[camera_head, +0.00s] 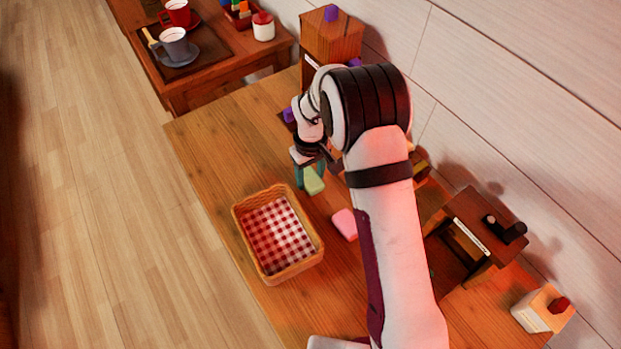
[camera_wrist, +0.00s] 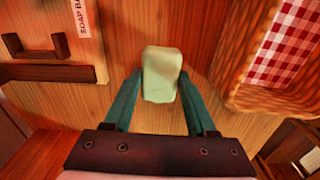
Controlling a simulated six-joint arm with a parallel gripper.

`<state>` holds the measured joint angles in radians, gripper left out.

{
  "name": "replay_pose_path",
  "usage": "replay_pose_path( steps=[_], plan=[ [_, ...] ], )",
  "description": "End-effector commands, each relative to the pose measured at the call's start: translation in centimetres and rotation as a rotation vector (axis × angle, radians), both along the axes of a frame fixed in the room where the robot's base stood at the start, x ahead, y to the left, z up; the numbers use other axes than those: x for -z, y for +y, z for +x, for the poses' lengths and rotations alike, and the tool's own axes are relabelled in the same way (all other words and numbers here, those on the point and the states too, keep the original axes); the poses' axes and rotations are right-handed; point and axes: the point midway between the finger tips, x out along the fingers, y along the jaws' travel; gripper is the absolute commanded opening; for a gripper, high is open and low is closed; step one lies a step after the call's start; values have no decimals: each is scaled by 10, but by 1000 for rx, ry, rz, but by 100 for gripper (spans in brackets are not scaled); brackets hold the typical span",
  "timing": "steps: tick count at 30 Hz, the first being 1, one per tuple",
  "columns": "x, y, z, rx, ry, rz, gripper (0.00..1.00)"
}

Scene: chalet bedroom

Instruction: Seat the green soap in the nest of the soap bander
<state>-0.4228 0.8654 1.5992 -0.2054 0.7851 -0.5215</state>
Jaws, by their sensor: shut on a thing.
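The pale green soap (camera_wrist: 161,77) is between the two teal fingers of my gripper (camera_wrist: 160,88), which is shut on it. The soap's far end sticks out past the fingertips. In the head view the soap (camera_head: 314,181) is beside the basket's upper right corner; I cannot tell how far it is above the table. The soap bander, a wooden board (camera_wrist: 20,88) with a dark U-shaped bracket (camera_wrist: 38,54) and a partly cut-off "SOAP BA" label, is at the left of the wrist view, apart from the soap. I cannot clearly make it out in the head view.
A wicker basket (camera_head: 313,250) with a red checked lining is close to my gripper. A pink soap (camera_head: 344,223) lies on the table (camera_head: 215,135). My arm hides the table's middle.

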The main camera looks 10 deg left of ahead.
Motion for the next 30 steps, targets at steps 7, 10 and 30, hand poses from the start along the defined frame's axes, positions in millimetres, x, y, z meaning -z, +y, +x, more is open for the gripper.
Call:
replay_pose_path(
  steps=[7, 10, 30],
  plan=[
    [-10, 0, 0, 0, -1, 1, 0],
    [-24, 0, 1, -1, -2, 1, 0],
    [-109, -117, -5, -2, 1, 1, 0]
  ],
)
